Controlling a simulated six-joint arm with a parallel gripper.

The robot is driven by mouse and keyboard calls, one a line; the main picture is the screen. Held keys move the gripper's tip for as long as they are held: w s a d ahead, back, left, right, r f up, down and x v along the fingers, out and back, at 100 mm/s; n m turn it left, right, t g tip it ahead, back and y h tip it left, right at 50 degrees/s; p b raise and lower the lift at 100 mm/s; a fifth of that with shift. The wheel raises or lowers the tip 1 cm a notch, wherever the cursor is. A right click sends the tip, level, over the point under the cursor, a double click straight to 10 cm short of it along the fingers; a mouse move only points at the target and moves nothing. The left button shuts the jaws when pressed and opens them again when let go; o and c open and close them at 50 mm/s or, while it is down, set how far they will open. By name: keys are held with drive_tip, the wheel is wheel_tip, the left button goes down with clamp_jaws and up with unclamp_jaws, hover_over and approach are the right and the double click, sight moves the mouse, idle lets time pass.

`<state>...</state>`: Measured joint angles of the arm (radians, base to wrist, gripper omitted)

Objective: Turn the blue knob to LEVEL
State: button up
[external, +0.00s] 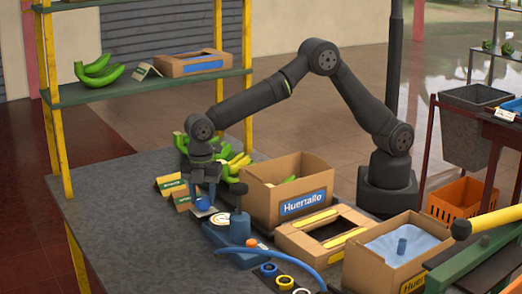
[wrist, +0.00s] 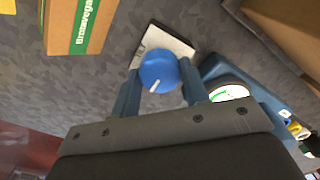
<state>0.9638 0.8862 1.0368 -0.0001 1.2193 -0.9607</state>
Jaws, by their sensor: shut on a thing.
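The blue knob (wrist: 158,70) sits on a pale plate (wrist: 172,38) with dark marks in the wrist view. A white pointer line on the knob points down and slightly left, towards my gripper's palm. My gripper (wrist: 160,80) has one blue finger on each side of the knob and is shut on it. In the external view my gripper (external: 204,191) points down over the knob (external: 203,204) at the table's middle.
A Huertalto carton (external: 288,190) and bananas (external: 232,165) stand behind. The front left of the table is clear.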

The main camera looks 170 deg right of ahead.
sight(203, 198)
drive_tip(key=shift+r, duration=0.1)
idle(0.4)
drive_tip(key=o, duration=1)
wheel_tip(203, 198, up, 17)
drive_tip(key=shift+r, duration=0.2)
drive_tip(key=shift+f, duration=0.1)
wheel_tip(203, 198, down, 17)
drive_tip(key=shift+f, duration=0.2)
idle(0.5)
